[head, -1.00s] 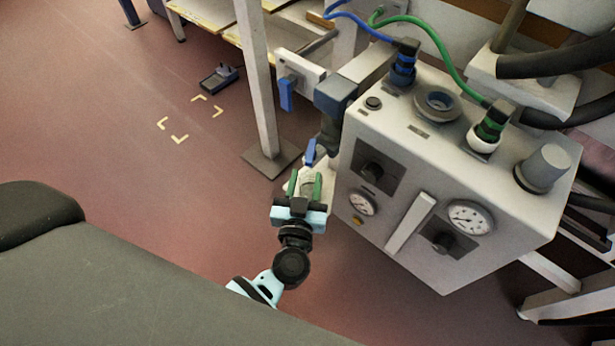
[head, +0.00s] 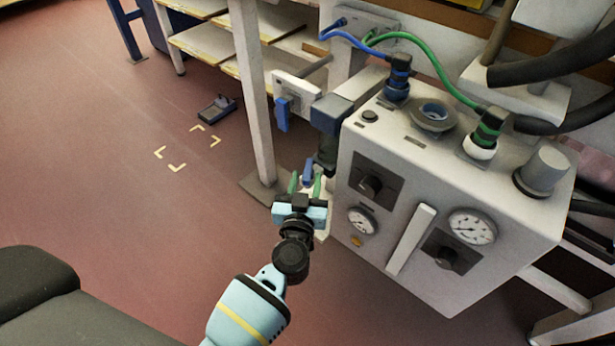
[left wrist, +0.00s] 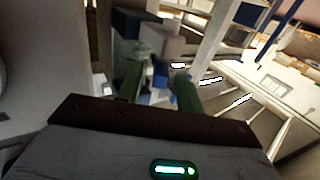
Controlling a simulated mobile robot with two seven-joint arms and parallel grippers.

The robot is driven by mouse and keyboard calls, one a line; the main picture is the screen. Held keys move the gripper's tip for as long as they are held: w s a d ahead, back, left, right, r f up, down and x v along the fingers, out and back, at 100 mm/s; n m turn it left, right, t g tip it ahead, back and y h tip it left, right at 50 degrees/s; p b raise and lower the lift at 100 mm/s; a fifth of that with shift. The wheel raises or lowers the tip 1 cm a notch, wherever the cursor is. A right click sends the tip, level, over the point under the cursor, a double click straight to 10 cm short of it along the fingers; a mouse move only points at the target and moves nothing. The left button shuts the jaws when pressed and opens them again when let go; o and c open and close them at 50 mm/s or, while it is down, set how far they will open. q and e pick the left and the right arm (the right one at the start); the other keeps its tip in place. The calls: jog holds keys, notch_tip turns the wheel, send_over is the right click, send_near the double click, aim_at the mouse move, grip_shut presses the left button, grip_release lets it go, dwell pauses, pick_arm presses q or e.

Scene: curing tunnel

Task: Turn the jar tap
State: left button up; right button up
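The jar (head: 327,150) is a dark, partly see-through bowl under a blue-grey block (head: 331,113) at the left side of the grey cabinet. A small blue tap lever (head: 308,171) shows at its lower left. My left gripper (head: 305,184) has green fingers standing apart, just below and in front of the lever. In the left wrist view the left gripper (left wrist: 159,86) shows its two fingers apart, with blue and white parts (left wrist: 160,72) beyond the gap. I cannot tell whether the fingers touch the tap. My right gripper is not in view.
The grey cabinet (head: 405,285) with gauges, knobs and a white bar handle stands close to the gripper's right. A white post (head: 253,100) and a wall valve with a blue handle (head: 282,113) are behind. Hoses run at the right. The floor at left (head: 100,200) is mostly clear.

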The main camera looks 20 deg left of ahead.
pick_arm(q)
jog(key=shift+x, duration=1)
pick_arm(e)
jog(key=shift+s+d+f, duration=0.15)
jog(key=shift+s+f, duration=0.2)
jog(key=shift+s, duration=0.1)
pick_arm(q)
grip_shut()
jog(key=shift+y, duration=0.3)
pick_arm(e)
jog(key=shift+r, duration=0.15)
